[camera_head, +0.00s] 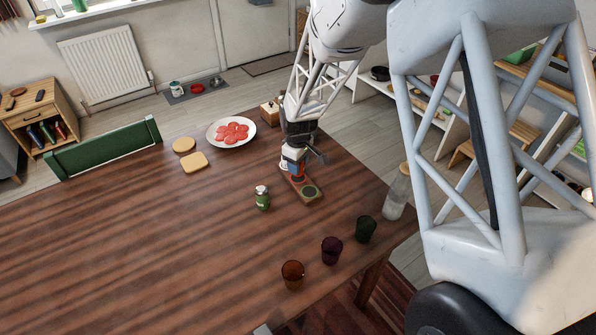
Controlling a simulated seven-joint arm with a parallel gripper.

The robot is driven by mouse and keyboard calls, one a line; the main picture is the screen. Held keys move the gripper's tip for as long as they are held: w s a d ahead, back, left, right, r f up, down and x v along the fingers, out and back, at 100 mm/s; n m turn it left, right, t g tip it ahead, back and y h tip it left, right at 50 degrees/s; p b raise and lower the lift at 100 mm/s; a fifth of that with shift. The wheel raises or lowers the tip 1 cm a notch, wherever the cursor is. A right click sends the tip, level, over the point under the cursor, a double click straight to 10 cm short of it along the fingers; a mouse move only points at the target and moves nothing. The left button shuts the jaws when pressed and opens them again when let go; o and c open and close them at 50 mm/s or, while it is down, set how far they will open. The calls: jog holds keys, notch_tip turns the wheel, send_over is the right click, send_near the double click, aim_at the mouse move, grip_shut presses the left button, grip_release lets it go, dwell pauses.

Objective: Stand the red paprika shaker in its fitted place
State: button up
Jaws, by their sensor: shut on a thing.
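My gripper (294,161) points down over the far right part of the wooden table. It is shut on the red paprika shaker (297,173), of which only a small red part shows; the fingers hide the rest. The shaker is at or just above a small wooden holder (313,200) with coloured round places. The green round place at the holder's near end is empty. I cannot tell whether the shaker touches the holder. A green shaker (262,198) with a pale metallic top stands upright on the table, left of the holder.
A plate of red slices (231,132), two boards (194,162) and a wooden box (270,112) are behind. A glass bottle (396,196) stands right. Orange (292,274), purple (331,250) and green (366,229) cups line the near edge. The table's left is clear.

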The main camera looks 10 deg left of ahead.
jog(key=shift+f, duration=1.75)
jog(key=shift+f, duration=0.1)
jog(key=o, duration=1)
jog(key=shift+c, duration=0.2)
notch_tip(320, 180, up, 12)
jog(key=shift+r, duration=0.1)
